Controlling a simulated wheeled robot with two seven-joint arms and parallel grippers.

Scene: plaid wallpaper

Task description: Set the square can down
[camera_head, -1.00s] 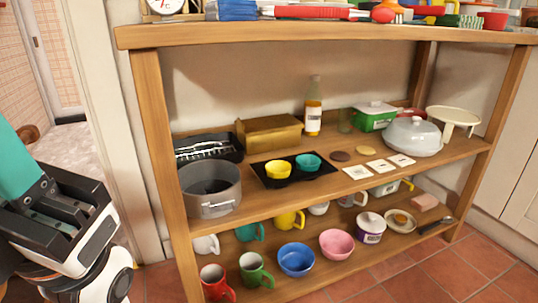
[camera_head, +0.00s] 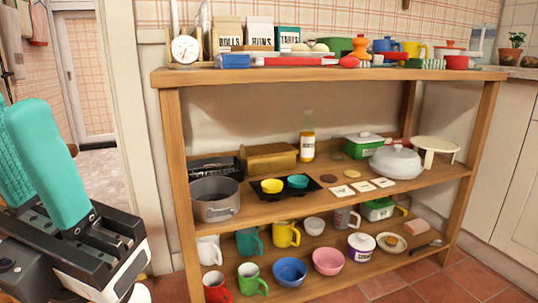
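My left gripper (camera_head: 25,110) is at the left edge, pointing up, left of the wooden shelf. Its two teal fingers stand apart, with nothing visible between them; the picture edge cuts off part of it. No can shows in it. My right gripper is out of view. I cannot tell which thing is the square can. Box-shaped containers marked like rolls (camera_head: 228,35), buns (camera_head: 260,34) and tarts (camera_head: 287,38) stand at the back of the shelf's top board.
The wooden shelf (camera_head: 330,75) has crowded boards. A scale (camera_head: 185,48) stands at its top left corner. The middle board holds a grey pot (camera_head: 214,200), a brown box (camera_head: 269,159) and a bottle (camera_head: 307,146). Mugs and bowls fill the bottom board.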

